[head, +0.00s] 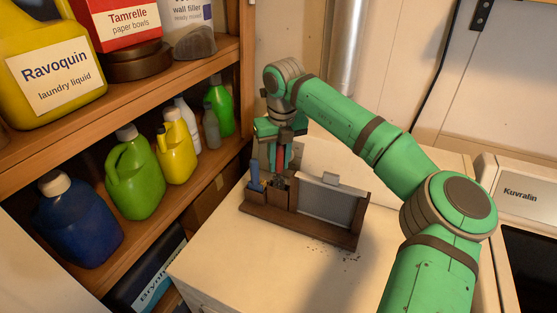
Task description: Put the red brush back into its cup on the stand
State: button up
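The wooden stand (320,234) is on the white countertop below my gripper. A blue brush (254,175) stands upright at its left end. A small wooden cup (281,197) is just right of it, and a grey panel (325,203) with a clip stands at the right. The red brush (281,157) shows as a narrow upright strip between the fingers of my gripper (280,160). The gripper points down and looks shut on the brush. The brush's lower end is directly above or at the cup's mouth; I cannot tell whether it is inside.
Shelves with bottles, including a green jug (135,177) and a yellow one (178,147), are at the left. A metal pipe (345,50) and the wall are behind my arm. Dark crumbs (345,254) lie before the stand. The front of the countertop (250,265) is clear.

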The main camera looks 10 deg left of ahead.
jog(key=o, duration=0.4)
jog(key=shift+c, duration=0.2)
jog(key=shift+r, duration=0.15)
jog(key=r, duration=0.8)
jog(key=s+d+r, duration=0.1)
jog(key=r, duration=0.3)
